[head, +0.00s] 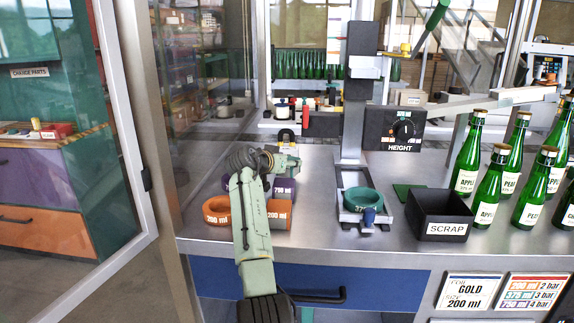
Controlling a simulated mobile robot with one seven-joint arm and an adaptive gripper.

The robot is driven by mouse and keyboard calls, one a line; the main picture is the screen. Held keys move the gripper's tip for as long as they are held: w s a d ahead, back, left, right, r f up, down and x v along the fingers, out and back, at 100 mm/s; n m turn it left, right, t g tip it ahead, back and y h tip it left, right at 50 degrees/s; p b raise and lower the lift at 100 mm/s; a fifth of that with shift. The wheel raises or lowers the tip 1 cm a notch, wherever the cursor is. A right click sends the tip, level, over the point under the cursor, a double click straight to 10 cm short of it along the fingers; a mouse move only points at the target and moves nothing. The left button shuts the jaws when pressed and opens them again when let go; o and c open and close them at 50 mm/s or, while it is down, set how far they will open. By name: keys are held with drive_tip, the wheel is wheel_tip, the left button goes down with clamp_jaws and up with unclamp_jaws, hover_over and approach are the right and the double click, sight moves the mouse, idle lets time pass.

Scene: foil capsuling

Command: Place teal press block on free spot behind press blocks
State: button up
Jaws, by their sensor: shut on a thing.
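A teal ring-shaped block (362,203) sits in the metal cradle at the foot of the press, to the right of my gripper. My gripper (287,163) is over the back of the block area, apart from the teal block. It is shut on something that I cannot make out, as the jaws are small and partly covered. An orange block marked 200 ml (216,209) stands at the front left, partly behind my arm. A purple piece marked 750 ml (285,188) shows just below my gripper, mostly hidden by my arm.
The press column (354,110) and its HEIGHT box (395,128) rise right of my gripper. A black SCRAP bin (442,229) and several green bottles (490,190) stand further right. Bare steel counter (325,170) shows between my gripper and the press.

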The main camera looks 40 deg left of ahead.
drive_tip(key=shift+f, duration=0.9)
drive_tip(key=o, duration=1.3)
drive_tip(key=shift+o, duration=0.2)
